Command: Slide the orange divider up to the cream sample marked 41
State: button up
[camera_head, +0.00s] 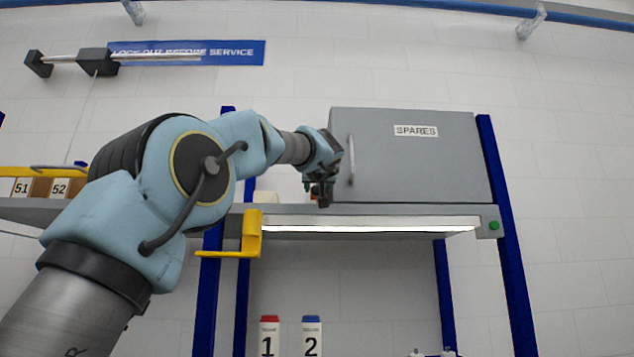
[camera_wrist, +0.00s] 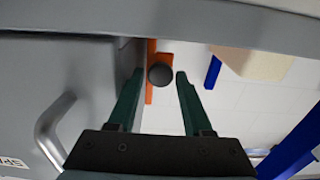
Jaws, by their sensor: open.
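The orange divider (camera_wrist: 151,52) stands close beside the grey cabinet in the wrist view. A dark round knob (camera_wrist: 160,75) shows in front of it. My gripper (camera_wrist: 159,73) is open, with one green finger on each side of the knob and a gap on each side. In the head view my gripper (camera_head: 319,194) is at the shelf's front, by the cabinet's left edge. A cream block (camera_wrist: 255,65) stands apart from the divider, to its right in the wrist view. A pale block (camera_head: 266,197) shows on the shelf in the head view. No number 41 is readable.
A grey SPARES cabinet (camera_head: 425,155) with a handle (camera_head: 351,160) stands right of my gripper. The shelf (camera_head: 385,211) has blue posts and a yellow bracket (camera_head: 251,233). Bins marked 51 and 52 are far left. Bottles 1 and 2 stand below.

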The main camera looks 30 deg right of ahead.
jog(key=shift+w, duration=0.15)
jog(key=shift+c, duration=0.2)
grip_shut()
dwell(1.1)
